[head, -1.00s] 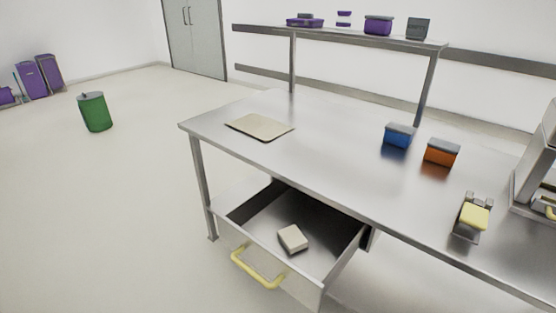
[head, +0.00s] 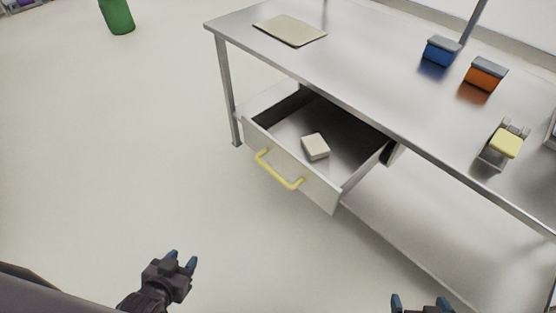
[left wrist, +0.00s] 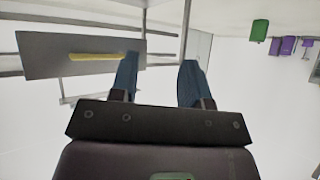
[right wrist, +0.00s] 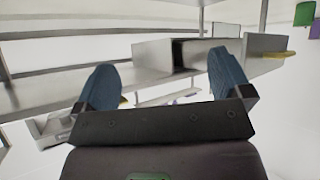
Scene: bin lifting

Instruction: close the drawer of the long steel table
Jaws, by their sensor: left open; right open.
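The long steel table (head: 375,85) stands ahead, running from upper left to lower right in the head view. Its drawer (head: 345,172) is pulled out, with a yellow bar handle (head: 278,169) on its front and a pale block (head: 315,146) inside. In the left wrist view the drawer front (left wrist: 45,55) shows at the left. In the right wrist view the drawer (right wrist: 265,45) shows past the fingers. My left gripper (head: 182,262) is open and empty, in front of the drawer and apart from it. My right gripper (head: 421,302) is open and empty at the bottom edge of the head view.
On the tabletop are a beige board (head: 290,30), a blue box (head: 440,50), an orange box (head: 485,74) and a yellow-topped item (head: 506,146). A green bin (head: 116,15) stands far left. The floor before the drawer is clear.

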